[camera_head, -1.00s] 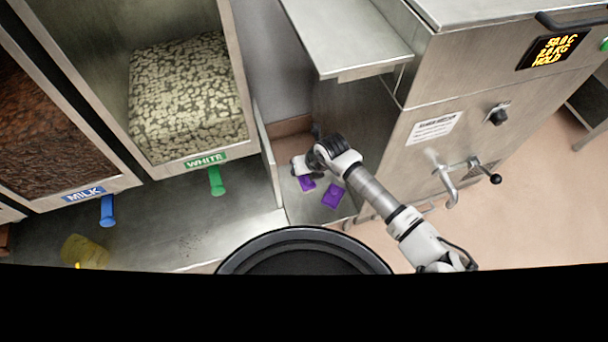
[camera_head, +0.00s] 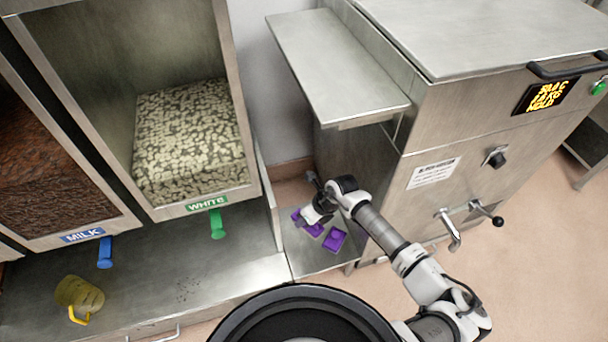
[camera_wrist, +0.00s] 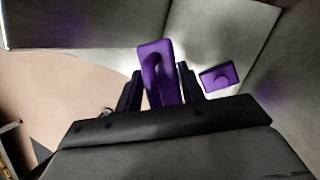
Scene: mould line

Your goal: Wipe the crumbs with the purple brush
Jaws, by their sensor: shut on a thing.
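My gripper (camera_head: 312,212) is low over the narrow steel shelf between the hopper counter and the machine. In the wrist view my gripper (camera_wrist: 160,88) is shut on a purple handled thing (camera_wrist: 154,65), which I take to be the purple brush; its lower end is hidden. In the head view the purple brush (camera_head: 314,230) shows partly beneath my gripper. A second purple piece (camera_head: 335,240), a block with a round knob, lies apart on the shelf, and also shows right of the fingers in the wrist view (camera_wrist: 218,77). Dark crumbs (camera_head: 187,288) lie on the steel counter.
A yellow translucent jug (camera_head: 80,295) lies at the counter's left. Hoppers labelled MILK and WHITE (camera_head: 207,204) stand behind, with blue (camera_head: 105,252) and green (camera_head: 217,223) handles below. A thin upright panel (camera_head: 268,195) borders the shelf; the machine (camera_head: 450,140) stands to the right.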

